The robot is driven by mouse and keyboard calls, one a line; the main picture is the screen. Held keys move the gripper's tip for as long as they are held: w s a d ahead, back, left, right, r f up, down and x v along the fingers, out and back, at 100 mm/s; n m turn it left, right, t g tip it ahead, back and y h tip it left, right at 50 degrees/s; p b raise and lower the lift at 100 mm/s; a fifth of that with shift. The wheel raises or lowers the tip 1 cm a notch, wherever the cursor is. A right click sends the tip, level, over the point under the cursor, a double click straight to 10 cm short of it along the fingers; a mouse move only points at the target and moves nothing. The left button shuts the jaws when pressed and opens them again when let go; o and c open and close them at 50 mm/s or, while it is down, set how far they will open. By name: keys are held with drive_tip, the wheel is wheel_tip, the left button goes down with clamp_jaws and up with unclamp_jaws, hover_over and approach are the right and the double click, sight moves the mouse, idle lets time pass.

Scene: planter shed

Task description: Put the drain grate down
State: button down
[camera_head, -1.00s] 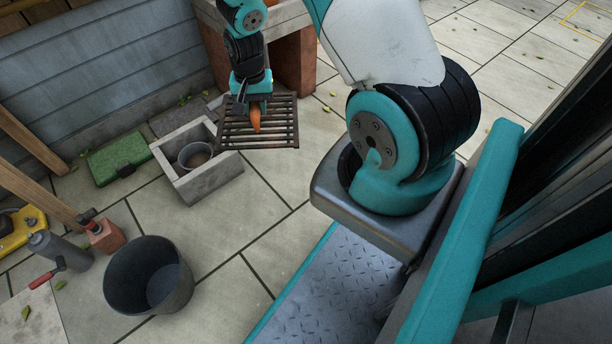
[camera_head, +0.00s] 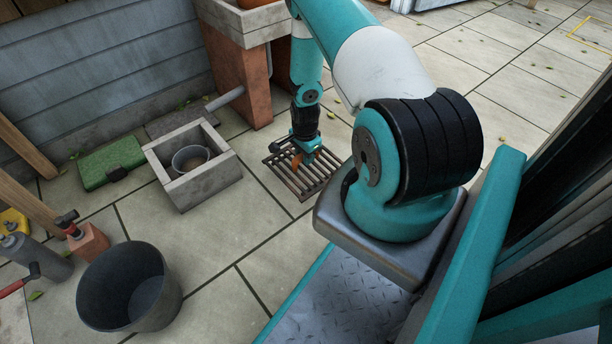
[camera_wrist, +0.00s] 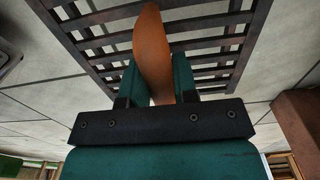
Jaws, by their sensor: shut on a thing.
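The drain grate (camera_head: 307,181), a dark rusty slatted frame, is low over the paving to the right of the square concrete gully box. I cannot tell whether it touches the paving. My gripper (camera_head: 302,158) is above the grate, pointing down, and shut on it at an orange-brown upright piece. In the wrist view this piece stands between the two teal fingers of my gripper (camera_wrist: 160,88), with the grate's bars (camera_wrist: 215,42) behind it. The fingertips' exact contact is partly hidden by the piece.
The concrete gully box (camera_head: 205,185) holds a round grey pot (camera_head: 190,158). A brick-legged trough (camera_head: 235,80) stands behind the grate. A dark bucket (camera_head: 130,290), a brick (camera_head: 90,242) and a green case (camera_head: 108,163) are at left. Paving in front of the grate is clear.

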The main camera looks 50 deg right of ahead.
sight(305, 170)
wheel_tip(305, 170, down, 7)
drive_tip(key=b, duration=0.3)
drive_tip(key=shift+f, duration=0.15)
drive_tip(key=c, duration=0.9)
unclamp_jaws()
